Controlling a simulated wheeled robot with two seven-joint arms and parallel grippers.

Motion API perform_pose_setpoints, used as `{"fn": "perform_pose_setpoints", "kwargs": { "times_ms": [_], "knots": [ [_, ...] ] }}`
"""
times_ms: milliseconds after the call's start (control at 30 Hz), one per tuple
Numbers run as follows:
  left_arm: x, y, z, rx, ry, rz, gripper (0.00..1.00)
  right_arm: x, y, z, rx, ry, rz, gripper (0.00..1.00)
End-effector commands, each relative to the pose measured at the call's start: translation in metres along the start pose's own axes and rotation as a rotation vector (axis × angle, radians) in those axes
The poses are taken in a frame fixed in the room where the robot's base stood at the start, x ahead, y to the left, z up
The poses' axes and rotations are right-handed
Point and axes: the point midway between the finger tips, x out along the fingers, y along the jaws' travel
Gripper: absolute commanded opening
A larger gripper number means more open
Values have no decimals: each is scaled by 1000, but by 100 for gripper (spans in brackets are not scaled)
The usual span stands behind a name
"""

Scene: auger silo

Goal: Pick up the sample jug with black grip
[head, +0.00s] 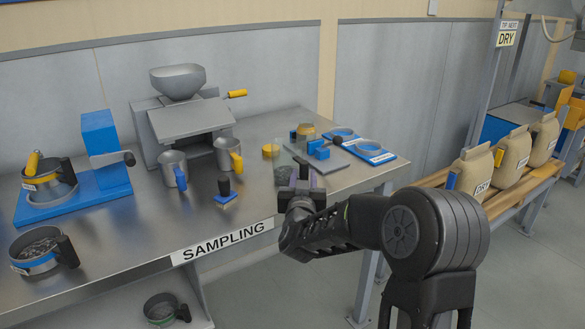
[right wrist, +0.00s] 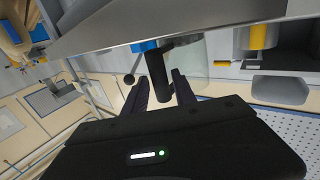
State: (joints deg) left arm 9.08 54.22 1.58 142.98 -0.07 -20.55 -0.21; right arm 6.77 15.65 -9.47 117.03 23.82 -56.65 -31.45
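A clear jug with a black grip stands near the front edge of the steel bench; its see-through body (head: 283,166) is left of my right gripper (head: 304,182). In the right wrist view the clear body (right wrist: 192,65) is beside its upright black grip (right wrist: 158,75). My right gripper's fingers (right wrist: 160,92) are apart, one on each side of the grip. I cannot tell whether they touch it. Part of the jug is hidden by the gripper in the head view. My left gripper is not in view.
Metal jugs with a blue handle (head: 174,169) and a yellow handle (head: 228,154) stand left on the bench. A blue-based black-handled tool (head: 225,191) lies nearer. A grey mat (head: 330,163) and blue trays (head: 369,152) are on the right. Sacks (head: 473,172) stand further right.

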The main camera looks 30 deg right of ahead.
Motion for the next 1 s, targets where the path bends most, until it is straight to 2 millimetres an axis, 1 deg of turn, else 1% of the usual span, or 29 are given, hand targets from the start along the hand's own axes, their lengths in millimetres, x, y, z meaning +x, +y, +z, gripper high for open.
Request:
{"fn": "perform_pose_setpoints", "kwargs": {
  "times_ms": [33, 100, 200, 767, 1000],
  "knots": [
    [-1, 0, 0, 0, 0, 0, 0, 8, 0, 0, -1, 0, 2, 32],
    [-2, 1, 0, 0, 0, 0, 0, 16, 1, 0, -1, 0, 1, 32],
    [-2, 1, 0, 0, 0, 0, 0, 20, 0, 0, 0, 0, 0, 32],
    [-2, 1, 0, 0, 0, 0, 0, 20, 0, 0, 1, 0, 0, 32],
    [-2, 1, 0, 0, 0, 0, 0, 20, 0, 0, 1, 0, 0, 14]
  ]
}}
